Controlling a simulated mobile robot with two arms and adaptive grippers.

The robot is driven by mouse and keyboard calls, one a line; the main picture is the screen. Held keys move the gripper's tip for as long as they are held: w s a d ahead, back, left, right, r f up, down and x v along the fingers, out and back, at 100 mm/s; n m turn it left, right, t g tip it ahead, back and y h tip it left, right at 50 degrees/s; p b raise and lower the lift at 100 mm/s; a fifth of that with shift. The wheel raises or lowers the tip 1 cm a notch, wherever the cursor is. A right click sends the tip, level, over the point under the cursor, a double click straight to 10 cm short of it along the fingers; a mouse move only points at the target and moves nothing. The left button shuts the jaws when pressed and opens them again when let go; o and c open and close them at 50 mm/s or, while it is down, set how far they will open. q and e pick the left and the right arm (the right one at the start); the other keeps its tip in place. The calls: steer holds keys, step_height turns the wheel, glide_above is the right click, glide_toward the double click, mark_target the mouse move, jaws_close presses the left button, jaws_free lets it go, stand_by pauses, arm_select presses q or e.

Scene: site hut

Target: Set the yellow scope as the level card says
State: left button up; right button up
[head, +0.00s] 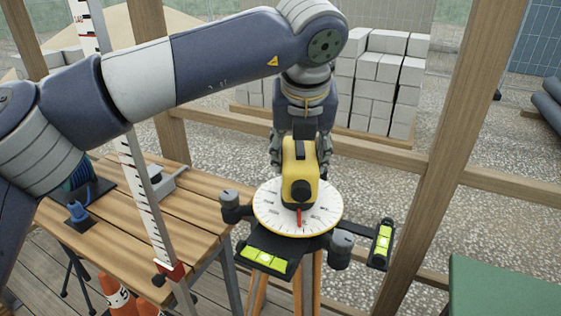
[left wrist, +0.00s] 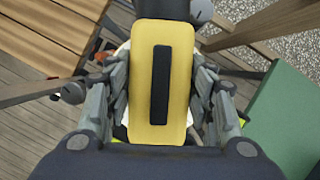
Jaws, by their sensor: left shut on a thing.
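The yellow scope (head: 301,172) sits on a round white dial (head: 268,208) with dark marks on a tripod head. A red pointer (head: 299,216) lies on the dial's near side below the scope's dark eyepiece. My left gripper (head: 303,155) reaches down from above and is shut on the scope. In the left wrist view the scope (left wrist: 142,60) shows its yellow top with a black bar, a finger on each side. Two bubble vials, one in front (head: 264,260) and one at right (head: 383,241), and dark knobs surround the dial. I cannot make out a level card. My right gripper is out of view.
A slatted wooden table (head: 185,215) stands at left. A marked staff (head: 140,180) with a red clamp (head: 168,272) rises in front of it. Orange cones (head: 118,297) are at lower left, and a green surface (head: 500,285) is at lower right. Wooden posts and rails run behind.

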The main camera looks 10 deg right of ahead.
arm_select(q)
steer(key=shift+n+b, duration=0.3)
steer(key=shift+n, duration=0.1)
steer(key=shift+a, duration=0.1)
steer(key=o, duration=1.5)
steer(key=shift+r, duration=0.1)
steer(key=v, duration=1.2)
steer(key=shift+d, duration=0.2)
